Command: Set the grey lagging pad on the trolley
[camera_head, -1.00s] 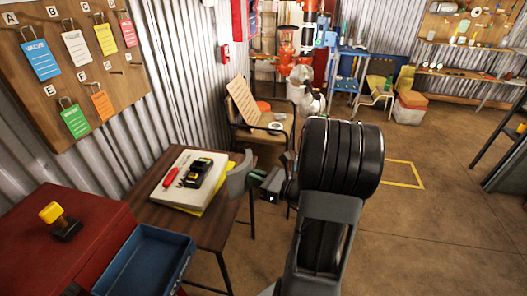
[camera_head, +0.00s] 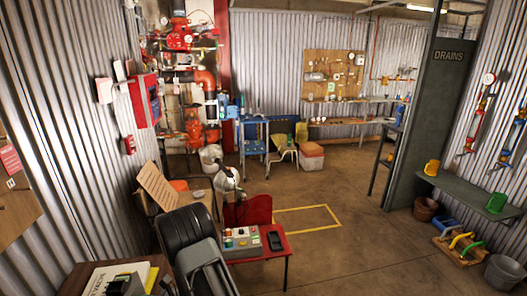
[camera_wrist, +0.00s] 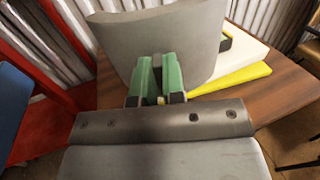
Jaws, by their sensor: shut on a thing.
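The grey lagging pad (camera_wrist: 200,35) is a curved grey piece held upright in front of my gripper (camera_wrist: 159,78) in the wrist view. The green fingers are shut on its lower edge. In the wrist view the pad is above or beside the wooden table (camera_wrist: 275,98); I cannot tell whether it touches it. In the head view my arm fills the lower left, and I cannot make out the pad there. A blue trolley-like frame with shelves (camera_head: 253,137) stands far back, near the centre, well away from my arm.
A green bench (camera_head: 470,193) is at right.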

